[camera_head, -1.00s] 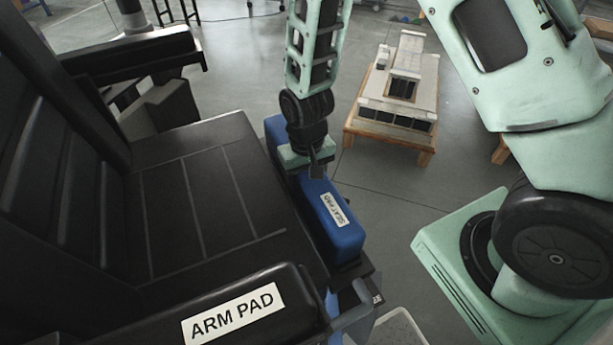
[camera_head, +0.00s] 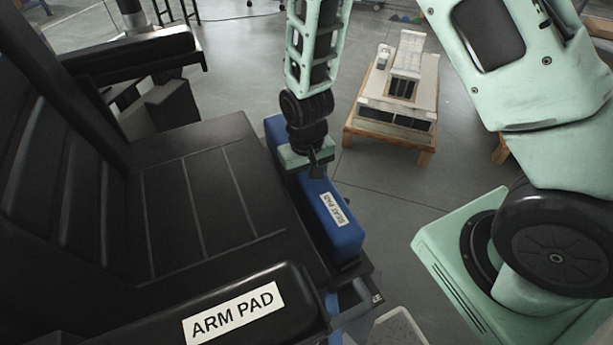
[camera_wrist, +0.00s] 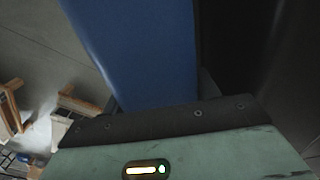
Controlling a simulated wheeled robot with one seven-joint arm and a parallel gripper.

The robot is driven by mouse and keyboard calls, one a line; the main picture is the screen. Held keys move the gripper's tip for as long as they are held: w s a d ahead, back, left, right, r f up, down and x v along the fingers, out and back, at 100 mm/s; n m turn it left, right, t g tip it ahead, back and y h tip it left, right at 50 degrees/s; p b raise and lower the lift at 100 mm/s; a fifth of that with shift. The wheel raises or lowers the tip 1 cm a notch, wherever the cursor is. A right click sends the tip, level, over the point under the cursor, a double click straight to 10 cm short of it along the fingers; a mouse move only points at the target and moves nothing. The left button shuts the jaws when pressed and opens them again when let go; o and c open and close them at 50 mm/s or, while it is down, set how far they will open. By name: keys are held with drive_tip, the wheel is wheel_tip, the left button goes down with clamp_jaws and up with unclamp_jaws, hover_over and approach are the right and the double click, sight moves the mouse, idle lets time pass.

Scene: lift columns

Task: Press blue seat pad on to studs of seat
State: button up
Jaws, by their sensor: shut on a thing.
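The blue seat pad (camera_head: 338,222), with a white "SEAT PAD" label, lies along the front edge of the black seat (camera_head: 205,195). My gripper (camera_head: 308,165) is at the pad's middle, shut on it from above. In the wrist view the blue pad (camera_wrist: 145,50) runs up from my gripper's body, with a dark surface close on its right. The fingertips are mostly hidden. The studs are hidden, so I cannot tell whether the pad sits on them.
A black arm pad (camera_head: 250,310) with a white label is at the near side, and another armrest (camera_head: 140,55) at the far side. A wooden-legged table (camera_head: 395,105) with a grey-white model stands behind. Open grey floor (camera_head: 385,205) lies right of the pad.

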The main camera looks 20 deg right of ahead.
drive_tip(key=shift+f, duration=0.15)
drive_tip(key=o, duration=1.8)
drive_tip(key=shift+c, duration=0.2)
drive_tip(key=shift+a+r, duration=0.2)
drive_tip(key=shift+c, duration=0.7)
drive_tip(key=shift+r+p, duration=0.35)
drive_tip(key=shift+p, duration=0.05)
drive_tip(key=shift+r+p, duration=0.6)
